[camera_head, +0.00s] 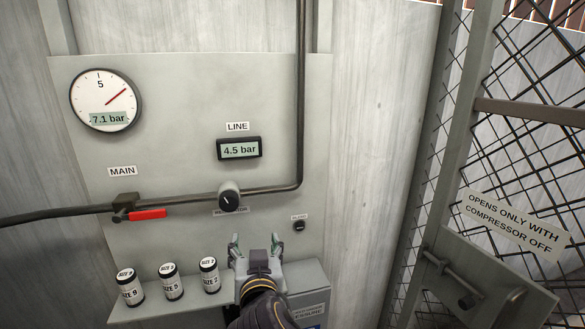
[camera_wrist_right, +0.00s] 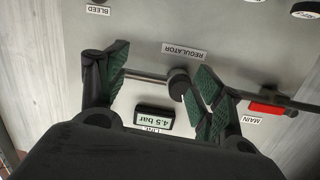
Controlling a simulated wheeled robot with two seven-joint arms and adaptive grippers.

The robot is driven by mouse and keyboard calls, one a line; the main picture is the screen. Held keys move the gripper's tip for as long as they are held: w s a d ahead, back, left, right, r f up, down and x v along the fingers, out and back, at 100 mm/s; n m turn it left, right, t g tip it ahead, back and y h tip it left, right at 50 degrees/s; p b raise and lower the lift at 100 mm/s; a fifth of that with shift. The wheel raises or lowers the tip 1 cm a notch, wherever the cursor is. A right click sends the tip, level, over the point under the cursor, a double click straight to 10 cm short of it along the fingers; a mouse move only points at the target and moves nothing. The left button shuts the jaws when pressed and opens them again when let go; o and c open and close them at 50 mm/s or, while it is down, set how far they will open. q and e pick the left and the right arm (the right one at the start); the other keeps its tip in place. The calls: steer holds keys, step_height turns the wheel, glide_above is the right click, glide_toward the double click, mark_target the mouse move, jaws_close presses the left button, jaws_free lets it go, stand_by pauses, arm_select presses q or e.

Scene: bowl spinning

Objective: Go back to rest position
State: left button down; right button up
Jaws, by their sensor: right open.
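My right gripper (camera_head: 256,245) is open, in front of the lower part of the grey panel (camera_head: 170,80) in the head view. Its fingers are spread and nothing shows between them there. In the right wrist view the open fingers (camera_wrist_right: 162,72) frame the panel, which appears upside down. The black regulator knob (camera_head: 229,197) is above and left of the gripper, apart from it in the head view; it also shows near one finger in the wrist view (camera_wrist_right: 179,84). The small bleed knob (camera_head: 299,226) is to the gripper's upper right. My left gripper is not in view.
A gauge (camera_head: 105,100) reads 7.1 bar and the LINE display (camera_head: 239,149) 4.5 bar. A red MAIN handle (camera_head: 147,214) lies along the pipe. Several labelled cylinders stand on a shelf (camera_head: 145,312) left of the gripper. A mesh gate (camera_head: 530,130) stands right.

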steer(key=s+d+f+g+h, duration=0.35)
steer(key=d+f+g, duration=0.25)
steer(key=d+f, duration=1.2)
steer(key=s+d+f+g, duration=0.6)
steer(key=s+d+f, duration=0.8)
steer(key=s, duration=0.2)
step_height(320, 180, down, 32)
steer(key=s+f+g, duration=0.1)
steer(key=s, duration=0.1)
steer(key=s+d+f, duration=0.2)
steer(key=s+f, duration=0.8)
steer(key=s, duration=0.1)
steer(key=s+d+f+n+g, duration=0.1)
steer(key=s+d+f, duration=0.1)
steer(key=s+f, duration=0.7)
steer(key=shift+s+f+g, duration=0.3)
steer(key=shift+s+f, duration=0.1)
steer(key=shift+s, duration=0.95)
